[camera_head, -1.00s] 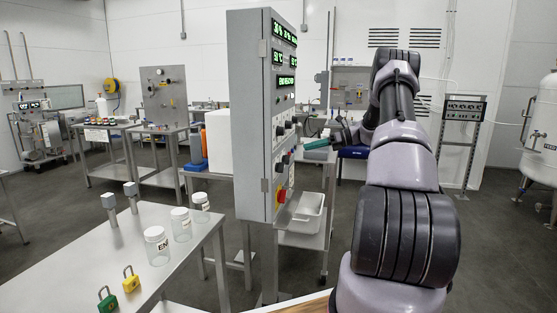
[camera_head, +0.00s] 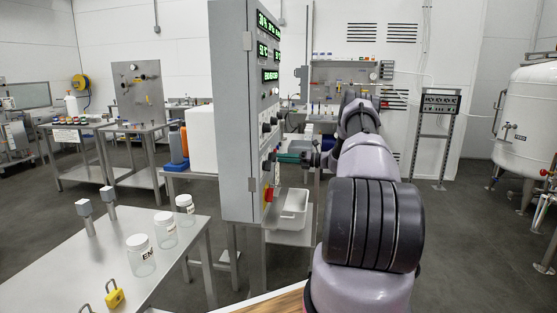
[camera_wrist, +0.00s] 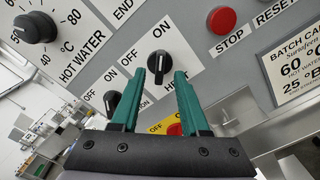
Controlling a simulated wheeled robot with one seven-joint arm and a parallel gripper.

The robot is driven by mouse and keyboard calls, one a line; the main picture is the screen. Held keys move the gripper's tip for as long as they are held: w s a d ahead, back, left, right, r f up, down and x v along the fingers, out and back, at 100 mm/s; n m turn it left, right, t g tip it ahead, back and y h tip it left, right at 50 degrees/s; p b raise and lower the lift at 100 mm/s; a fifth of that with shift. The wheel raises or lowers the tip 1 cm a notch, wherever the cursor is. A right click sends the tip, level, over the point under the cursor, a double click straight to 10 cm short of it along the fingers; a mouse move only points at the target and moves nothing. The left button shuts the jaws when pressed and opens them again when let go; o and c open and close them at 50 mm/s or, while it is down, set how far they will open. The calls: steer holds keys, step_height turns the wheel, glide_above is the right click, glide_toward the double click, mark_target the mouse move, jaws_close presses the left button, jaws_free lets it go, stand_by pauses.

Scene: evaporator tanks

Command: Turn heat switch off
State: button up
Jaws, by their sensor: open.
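The heat switch (camera_wrist: 158,58) is a black rotary knob with a white line, set on the grey panel near the HEAT, ON and OFF lettering. In the wrist view its white line runs roughly up and down the picture. My gripper (camera_wrist: 168,76) has two green fingers, spread apart and empty, with their tips just below the knob in the picture. I cannot tell whether they touch it. In the head view my gripper (camera_head: 280,158) is at the right-hand face of the control cabinet (camera_head: 232,110), and the heat switch is hard to make out there.
A second black knob (camera_wrist: 112,100), a hot water dial (camera_wrist: 36,27), a red stop button (camera_wrist: 222,19) and a yellow-backed red switch (camera_wrist: 172,129) surround the heat switch. A steel table (camera_head: 190,240) with jars and padlocks stands left of the cabinet.

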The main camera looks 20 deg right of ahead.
steer(key=shift+x, duration=1.1)
jaws_close()
steer(key=shift+n, duration=0.3)
steer(key=n, duration=1.7)
steer(key=shift+w+d, duration=0.1)
steer(key=shift+f+n, duration=0.1)
steer(key=shift+n, duration=0.2)
